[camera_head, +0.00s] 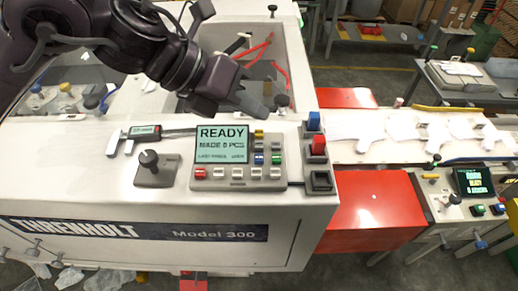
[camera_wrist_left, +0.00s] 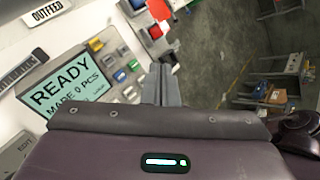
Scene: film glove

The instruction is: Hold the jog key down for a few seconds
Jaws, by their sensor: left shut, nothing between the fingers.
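The control panel (camera_head: 208,185) lies on the white machine top. Its screen (camera_head: 222,143) reads READY and MADE 0 PCS; it also shows in the left wrist view (camera_wrist_left: 68,90). Beside and below the screen are small keys in yellow, blue (camera_head: 259,159), green (camera_head: 276,159), red (camera_head: 200,173) and white. The key labels are too small to read, so I cannot tell which is the jog key. My left gripper (camera_head: 262,110) is shut and empty, above the machine just behind the panel; its fingers also show in the left wrist view (camera_wrist_left: 161,84). My right gripper is not in view.
A blue switch (camera_head: 314,121), a red switch (camera_head: 319,145) and a black one (camera_head: 320,181) stand right of the panel. A joystick (camera_head: 149,160) and a caliper (camera_head: 139,132) are to its left. Red plates (camera_head: 365,212) and a white conveyor lie further right.

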